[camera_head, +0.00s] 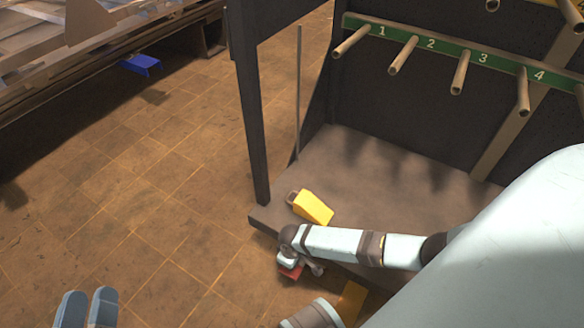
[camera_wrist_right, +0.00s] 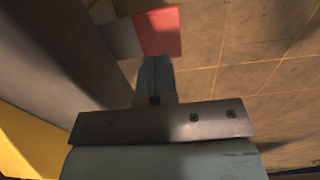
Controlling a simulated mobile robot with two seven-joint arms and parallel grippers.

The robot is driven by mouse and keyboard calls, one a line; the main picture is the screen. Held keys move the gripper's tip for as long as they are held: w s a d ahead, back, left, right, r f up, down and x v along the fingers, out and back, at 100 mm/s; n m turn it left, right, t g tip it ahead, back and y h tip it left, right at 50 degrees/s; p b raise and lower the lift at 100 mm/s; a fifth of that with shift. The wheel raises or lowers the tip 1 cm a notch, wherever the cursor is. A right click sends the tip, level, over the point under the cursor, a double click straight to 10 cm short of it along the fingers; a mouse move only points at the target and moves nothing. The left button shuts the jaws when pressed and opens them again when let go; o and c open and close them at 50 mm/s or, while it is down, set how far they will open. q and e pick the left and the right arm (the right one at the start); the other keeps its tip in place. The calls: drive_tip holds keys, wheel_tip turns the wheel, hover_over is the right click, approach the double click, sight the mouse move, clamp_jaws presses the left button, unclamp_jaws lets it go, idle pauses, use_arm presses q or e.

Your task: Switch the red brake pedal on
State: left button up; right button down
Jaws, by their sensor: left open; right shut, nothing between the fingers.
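The red brake pedal (camera_head: 290,271) shows in the head view as a small red patch just below my right wrist, at the front edge of the low platform; my arm covers part of it. In the right wrist view the red pedal (camera_wrist_right: 160,31) is a flat red plate beside a grey part, just beyond the fingertips. My right gripper (camera_wrist_right: 156,62) is shut and empty, pointing at the pedal's near edge; I cannot tell whether it touches. My left gripper (camera_head: 87,308) is open and empty at the bottom left of the head view, far from the pedal.
A yellow pedal (camera_head: 314,207) is on the platform (camera_head: 350,170) just behind my right wrist. A blue pedal (camera_head: 140,65) is at the far left structure. A dark post (camera_head: 252,120) and numbered pegs (camera_head: 430,44) stand behind. The tiled floor (camera_head: 150,190) at left is clear.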

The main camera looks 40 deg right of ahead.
sight(290, 274)
use_arm(q)
drive_tip(key=shift+m+g, duration=0.3)
drive_tip(key=shift+g, duration=0.6)
drive_tip(key=f+b, duration=0.1)
drive_tip(key=f, duration=0.1)
drive_tip(key=f+b, duration=0.1)
drive_tip(key=f, duration=0.1)
drive_tip(key=shift+d+f, duration=0.2)
drive_tip(key=shift+f, duration=0.05)
use_arm(e)
wheel_tip(290, 274, down, 5)
drive_tip(key=shift+r, duration=0.1)
use_arm(q)
drive_tip(key=shift+r, duration=0.2)
use_arm(e)
drive_tip(key=shift+a, duration=0.1)
